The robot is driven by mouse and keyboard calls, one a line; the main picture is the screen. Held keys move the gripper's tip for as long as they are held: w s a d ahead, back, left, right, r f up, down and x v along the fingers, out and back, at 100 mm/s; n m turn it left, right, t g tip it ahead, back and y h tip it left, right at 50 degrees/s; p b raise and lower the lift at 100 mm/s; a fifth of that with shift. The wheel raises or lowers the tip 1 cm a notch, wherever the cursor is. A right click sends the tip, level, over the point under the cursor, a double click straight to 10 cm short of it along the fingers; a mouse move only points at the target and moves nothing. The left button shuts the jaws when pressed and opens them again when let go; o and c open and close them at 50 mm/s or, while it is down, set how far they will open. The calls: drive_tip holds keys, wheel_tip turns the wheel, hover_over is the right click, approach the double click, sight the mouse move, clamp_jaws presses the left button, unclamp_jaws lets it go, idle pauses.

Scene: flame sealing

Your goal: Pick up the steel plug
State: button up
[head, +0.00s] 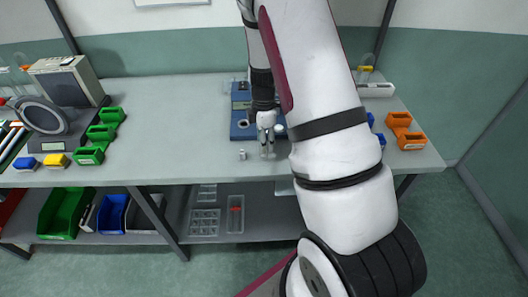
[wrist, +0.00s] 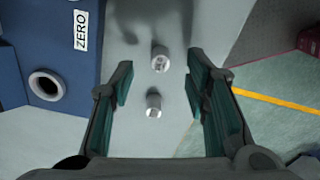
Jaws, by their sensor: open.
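Two small steel-grey cylinders show in the wrist view: the upper one (wrist: 159,60) is just beyond my fingertips, and the lower one (wrist: 153,103) appears between the fingers. I cannot tell for sure which is the steel plug. In the head view a small grey cylinder (head: 243,154) stands on the bench near its front edge, left of my gripper (head: 267,150). My gripper also shows in the wrist view (wrist: 160,90), with its two green-padded fingers wide apart and touching neither cylinder. The other cylinder is not clear in the head view.
Green bins (head: 102,134) and orange bins (head: 404,131) sit at the sides. The bench (head: 170,130) is clear left of the fixture.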

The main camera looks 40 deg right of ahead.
drive_tip(key=shift+f, duration=1.8)
drive_tip(key=shift+a, duration=0.1)
clamp_jaws()
